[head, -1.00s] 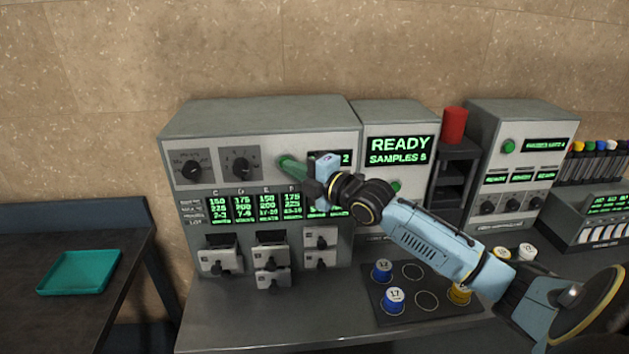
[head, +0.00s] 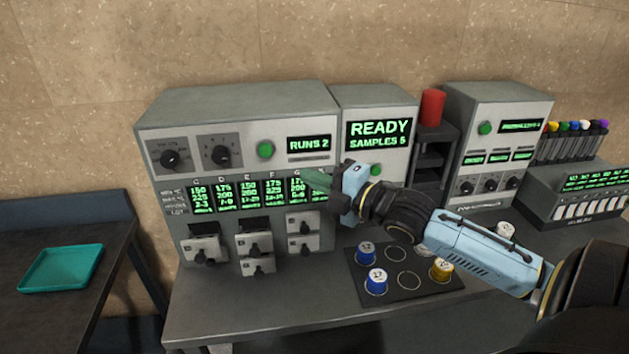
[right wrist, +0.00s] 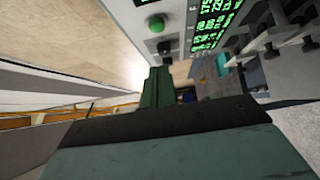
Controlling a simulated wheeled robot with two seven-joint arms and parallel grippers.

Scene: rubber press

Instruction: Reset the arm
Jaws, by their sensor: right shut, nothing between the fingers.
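My right gripper (head: 318,182) is shut and empty. Its green fingers point left in front of the press machine's (head: 240,110) display and cover part of the columns at the right of its table. The closed fingers also show in the right wrist view (right wrist: 158,88). My right arm (head: 480,250) comes in from the right above the bench. The green button (head: 265,150) on the press machine is uncovered, beside a panel that reads RUNS 2. The button also shows in the right wrist view (right wrist: 156,24). My left gripper is not in view.
A screen (head: 379,134) reads READY, SAMPLES 5. A dark mat (head: 365,262) with blue and yellow capped samples lies on the bench under my right arm. A red cylinder (head: 432,107) stands on a dark rack. A teal tray (head: 62,268) lies on the left table.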

